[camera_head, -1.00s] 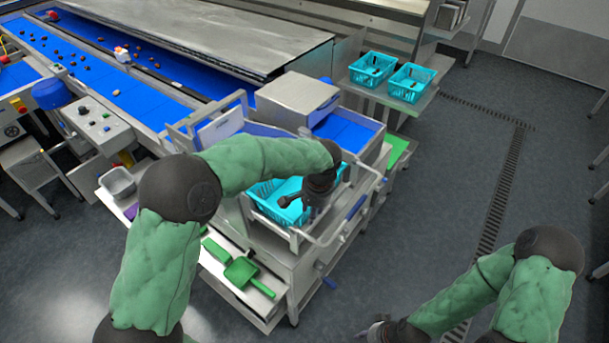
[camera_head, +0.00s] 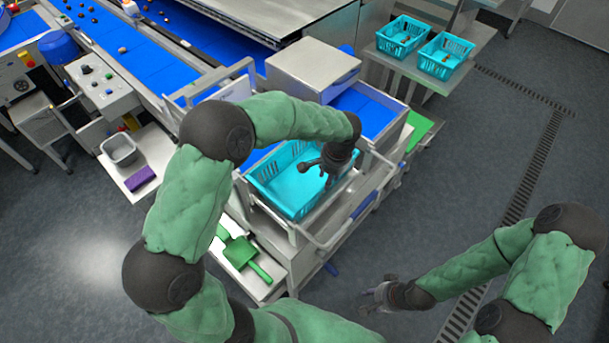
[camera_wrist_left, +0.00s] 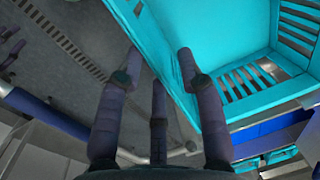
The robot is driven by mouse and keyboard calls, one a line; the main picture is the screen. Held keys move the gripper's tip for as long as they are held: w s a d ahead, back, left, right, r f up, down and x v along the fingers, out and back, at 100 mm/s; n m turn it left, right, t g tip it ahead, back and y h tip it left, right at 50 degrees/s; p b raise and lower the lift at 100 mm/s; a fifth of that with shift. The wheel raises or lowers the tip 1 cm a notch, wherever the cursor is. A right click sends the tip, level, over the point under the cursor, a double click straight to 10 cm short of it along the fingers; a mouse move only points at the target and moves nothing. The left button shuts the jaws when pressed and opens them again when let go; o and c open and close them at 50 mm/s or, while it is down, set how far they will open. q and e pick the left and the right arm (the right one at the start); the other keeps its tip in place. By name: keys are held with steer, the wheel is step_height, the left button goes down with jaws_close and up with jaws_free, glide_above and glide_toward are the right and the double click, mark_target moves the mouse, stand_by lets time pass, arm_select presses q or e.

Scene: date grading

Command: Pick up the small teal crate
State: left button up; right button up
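A teal crate (camera_head: 274,178) with slotted sides sits in the metal frame at the end of the sorting station. My right gripper (camera_head: 368,300) hangs over the floor, fingers apart and empty.
Two more teal crates (camera_head: 403,32) (camera_head: 446,53) holding brown items stand on a back shelf. A metal rail (camera_head: 350,222) surrounds the station's front. A green scoop (camera_head: 243,254) lies on a lower shelf, with a grey tub (camera_head: 121,150) further left. Floor on the right is open.

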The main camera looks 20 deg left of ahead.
arm_select(q)
steer(key=shift+s+f, duration=0.1)
steer(key=shift+f, duration=0.45)
step_height(320, 180, down, 4)
steer(key=shift+a+f+b, duration=0.1)
steer(key=shift+b, duration=0.25)
jaws_close()
